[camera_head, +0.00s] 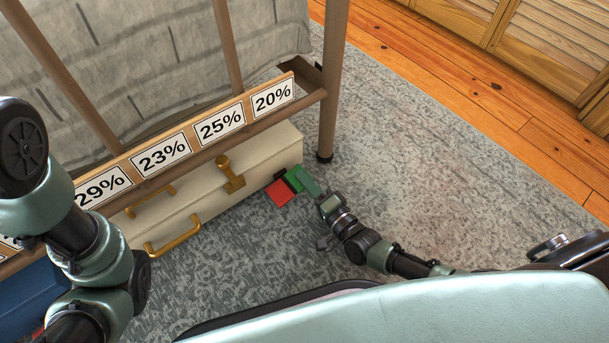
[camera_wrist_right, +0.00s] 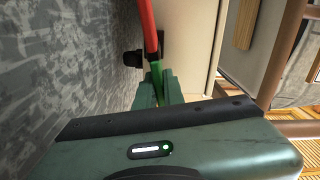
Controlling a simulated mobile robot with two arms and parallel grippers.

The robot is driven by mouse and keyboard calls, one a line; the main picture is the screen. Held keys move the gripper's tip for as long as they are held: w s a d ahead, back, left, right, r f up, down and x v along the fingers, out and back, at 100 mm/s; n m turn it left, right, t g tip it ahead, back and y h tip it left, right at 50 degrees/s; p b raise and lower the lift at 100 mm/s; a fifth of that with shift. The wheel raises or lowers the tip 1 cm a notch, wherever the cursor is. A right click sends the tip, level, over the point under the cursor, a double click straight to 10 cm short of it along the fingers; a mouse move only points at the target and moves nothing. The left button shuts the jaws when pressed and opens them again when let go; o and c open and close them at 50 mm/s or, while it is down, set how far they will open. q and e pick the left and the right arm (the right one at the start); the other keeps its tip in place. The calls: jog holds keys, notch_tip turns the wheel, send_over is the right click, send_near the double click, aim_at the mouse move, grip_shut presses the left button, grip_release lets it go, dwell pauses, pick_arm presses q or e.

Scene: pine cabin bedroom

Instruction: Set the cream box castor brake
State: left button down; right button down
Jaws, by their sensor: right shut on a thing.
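The cream box (camera_head: 215,195) stands on the rug under the bed, with brass handles on its front. At its right lower corner is a castor brake pedal with a red part (camera_head: 280,193) and a green part (camera_head: 293,180). My right gripper (camera_head: 303,179) is at that corner, shut on the green part. In the right wrist view, the closed fingers (camera_wrist_right: 158,88) meet the green part (camera_wrist_right: 156,68), with the red part (camera_wrist_right: 149,28) beyond. A black castor piece (camera_wrist_right: 132,58) shows beside it. My left arm is at the left; its gripper is out of view.
A wooden rail with percentage labels (camera_head: 220,124) runs above the box. A bed post (camera_head: 332,80) stands just right of the box's corner. A blue box (camera_head: 30,300) is at the lower left. Open rug (camera_head: 430,160) lies to the right.

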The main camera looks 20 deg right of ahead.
jog(key=shift+n, duration=0.3)
jog(key=shift+r, duration=0.1)
jog(key=c, duration=1.5)
grip_release()
jog(key=p+v, duration=0.3)
jog(key=v, duration=0.4)
jog(key=shift+r, duration=0.15)
jog(key=shift+s+d+p, duration=0.1)
jog(key=shift+s+p, duration=0.2)
jog(key=shift+s, duration=0.1)
